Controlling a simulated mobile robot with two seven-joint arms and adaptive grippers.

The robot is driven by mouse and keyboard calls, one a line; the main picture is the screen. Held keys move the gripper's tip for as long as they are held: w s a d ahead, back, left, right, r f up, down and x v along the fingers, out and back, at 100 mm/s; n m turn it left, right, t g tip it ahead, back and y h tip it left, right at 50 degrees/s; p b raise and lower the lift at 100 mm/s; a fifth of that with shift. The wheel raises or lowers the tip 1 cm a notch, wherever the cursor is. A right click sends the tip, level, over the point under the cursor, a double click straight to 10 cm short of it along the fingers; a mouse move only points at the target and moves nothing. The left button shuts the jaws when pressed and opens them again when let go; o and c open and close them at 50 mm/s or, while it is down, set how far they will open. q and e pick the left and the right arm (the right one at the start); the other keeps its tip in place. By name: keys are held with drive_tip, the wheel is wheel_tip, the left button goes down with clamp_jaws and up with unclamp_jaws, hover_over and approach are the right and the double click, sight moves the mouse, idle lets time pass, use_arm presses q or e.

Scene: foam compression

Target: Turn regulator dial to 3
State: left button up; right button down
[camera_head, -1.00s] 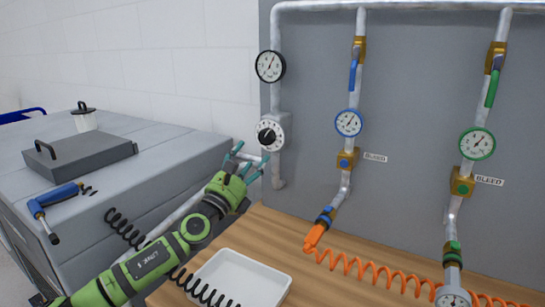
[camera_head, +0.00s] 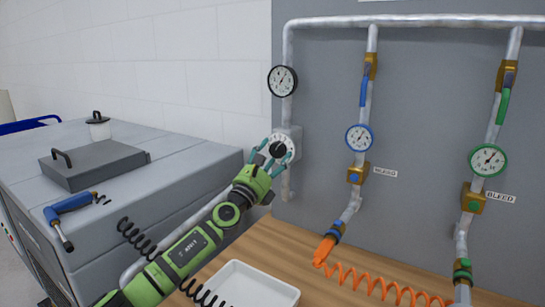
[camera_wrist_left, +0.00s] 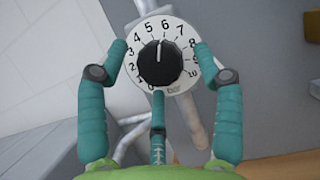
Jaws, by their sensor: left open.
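The regulator dial (camera_head: 285,146) is a white numbered disc with a black knob, set on the pipe below the black-rimmed gauge. In the left wrist view the dial (camera_wrist_left: 182,50) faces me. The white line on its knob (camera_wrist_left: 160,66) points almost straight up, about between 5 and 6. My left gripper (camera_head: 270,157) is open at the dial. Two teal fingers stand at the dial's left and right edges and a third is below it. I cannot tell whether they touch it. The fingers cover part of the rim. My right gripper is not in view.
The black-rimmed gauge (camera_head: 283,81) is just above. Blue (camera_head: 359,138) and green (camera_head: 487,160) gauges hang on pipes to the right. An orange coiled hose (camera_head: 375,281) and white tray (camera_head: 255,285) are on the wooden bench. A grey machine (camera_head: 170,155) stands left.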

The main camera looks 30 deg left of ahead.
use_arm(q)
drive_tip(key=c, duration=1)
drive_tip(key=shift+c, duration=0.5)
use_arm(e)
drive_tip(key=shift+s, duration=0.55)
use_arm(q)
drive_tip(key=shift+r, duration=0.1)
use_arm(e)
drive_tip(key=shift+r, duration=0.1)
